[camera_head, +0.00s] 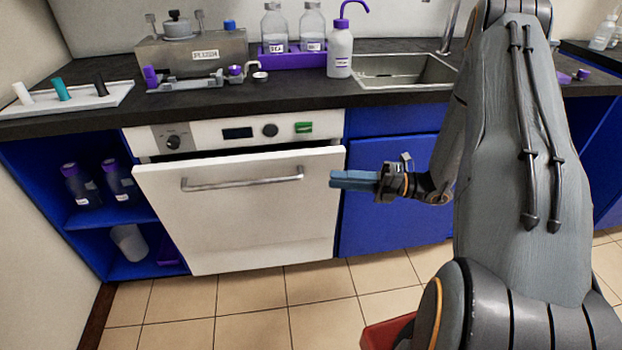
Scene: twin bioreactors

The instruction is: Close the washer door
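The washer door (250,215) is a white front panel with a grey bar handle (243,181) across its upper part. The door stands slightly ajar, its top edge tilted out from the white washer body. A dark gap shows under the control panel (235,133). My gripper (333,179) has blue-grey fingers lying together with no gap between them, so it looks shut and empty. It points left at the door's upper right edge, right of the handle. I cannot tell whether the fingertips touch the door.
Blue cabinets (392,205) stand right of the washer, and open blue shelves (115,220) with bottles stand left. The dark counter (290,92) above carries bottles, a grey device (195,58) and a sink (405,70).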

